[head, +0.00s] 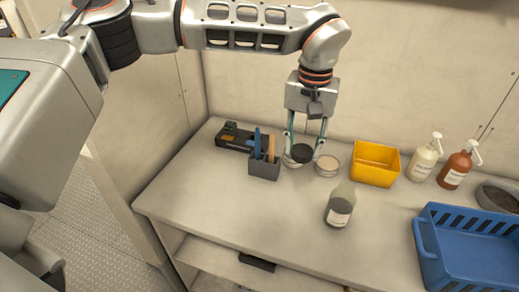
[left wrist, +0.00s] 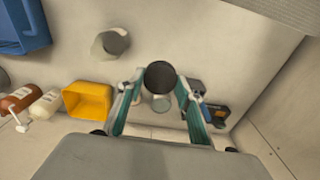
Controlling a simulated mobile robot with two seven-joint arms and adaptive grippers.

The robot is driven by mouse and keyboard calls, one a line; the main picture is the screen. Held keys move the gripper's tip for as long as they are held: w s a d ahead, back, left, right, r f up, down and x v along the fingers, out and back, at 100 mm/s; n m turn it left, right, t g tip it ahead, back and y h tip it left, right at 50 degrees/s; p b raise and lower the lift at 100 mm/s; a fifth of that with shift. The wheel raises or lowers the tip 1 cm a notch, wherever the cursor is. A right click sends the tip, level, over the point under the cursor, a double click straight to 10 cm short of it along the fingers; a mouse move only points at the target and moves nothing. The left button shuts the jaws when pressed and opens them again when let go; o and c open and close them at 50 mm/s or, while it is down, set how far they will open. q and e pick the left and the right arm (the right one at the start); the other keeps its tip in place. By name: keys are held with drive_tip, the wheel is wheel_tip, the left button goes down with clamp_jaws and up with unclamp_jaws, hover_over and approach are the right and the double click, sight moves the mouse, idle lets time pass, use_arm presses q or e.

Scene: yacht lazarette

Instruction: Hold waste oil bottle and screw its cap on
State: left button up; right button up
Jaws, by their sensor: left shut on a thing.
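The waste oil bottle (head: 340,206) is grey-green with a pale label and stands upright near the middle of the bench in the head view. No cap shows on its top. It also shows from above in the left wrist view (left wrist: 110,43). My left gripper (head: 303,156) is shut on the round black cap (head: 302,152), at the back of the bench, left of and behind the bottle. In the left wrist view the cap (left wrist: 160,75) sits between the fingertips (left wrist: 160,84), apart from the bottle. My right gripper is not in view.
A pale round container (head: 327,166) stands beside the left gripper. A dark tool holder (head: 264,168) is to its left. A yellow bin (head: 375,164), two pump bottles (head: 425,160) and a blue crate (head: 428,268) are to the right. The bench is clear left of the bottle.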

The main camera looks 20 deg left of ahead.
use_arm(q)
drive_tip(key=d, duration=1.1)
drive_tip(key=shift+w+d+r, duration=0.1)
drive_tip(key=shift+w+d, duration=0.25)
drive_tip(key=shift+w, duration=0.05)
drive_tip(key=shift+d, duration=0.3)
hover_over(348, 184)
wheel_tip(348, 184, down, 4)
drive_tip(key=shift+f, duration=0.2)
drive_tip(key=shift+f+b, duration=0.35)
drive_tip(key=shift+f, duration=0.2)
